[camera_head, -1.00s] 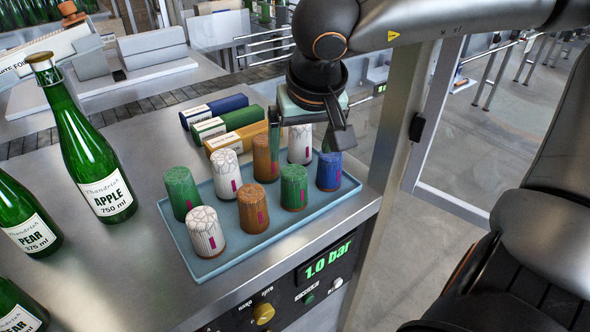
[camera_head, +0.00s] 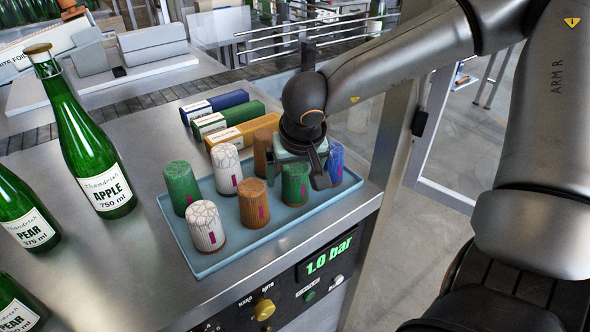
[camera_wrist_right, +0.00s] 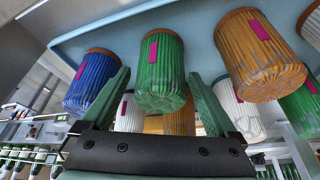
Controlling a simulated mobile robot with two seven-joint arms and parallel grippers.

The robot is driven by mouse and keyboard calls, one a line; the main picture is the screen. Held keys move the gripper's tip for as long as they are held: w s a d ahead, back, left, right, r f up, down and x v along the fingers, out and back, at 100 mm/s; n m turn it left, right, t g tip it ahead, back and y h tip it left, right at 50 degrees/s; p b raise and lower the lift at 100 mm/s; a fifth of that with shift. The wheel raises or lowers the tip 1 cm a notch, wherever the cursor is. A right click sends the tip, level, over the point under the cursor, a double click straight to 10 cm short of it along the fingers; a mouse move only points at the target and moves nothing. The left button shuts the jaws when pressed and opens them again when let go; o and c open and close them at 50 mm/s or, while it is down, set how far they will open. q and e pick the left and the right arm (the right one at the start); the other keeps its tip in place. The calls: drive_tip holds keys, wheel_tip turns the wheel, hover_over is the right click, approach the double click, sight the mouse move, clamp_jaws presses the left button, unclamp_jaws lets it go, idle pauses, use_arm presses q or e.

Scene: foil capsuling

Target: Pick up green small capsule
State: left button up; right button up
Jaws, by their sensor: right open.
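A green capsule (camera_head: 295,186) stands upright in the front row of the tray, between an orange-brown one and a blue one. My right gripper (camera_head: 299,172) is over it, open, with a finger on either side. In the right wrist view the same green capsule (camera_wrist_right: 160,72) sits between the two open green fingers (camera_wrist_right: 157,100); contact cannot be told. Another green capsule (camera_head: 182,188) stands at the tray's left end. My left gripper is not in view.
The blue tray (camera_head: 285,226) also holds white capsules (camera_head: 207,227), brown capsules (camera_head: 252,203) and a blue capsule (camera_head: 336,163) close by the gripper. Three boxes (camera_head: 222,124) lie behind it. Green bottles (camera_head: 90,150) stand at the left.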

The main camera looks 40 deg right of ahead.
drive_tip(key=c, duration=0.9)
drive_tip(key=shift+o, duration=0.2)
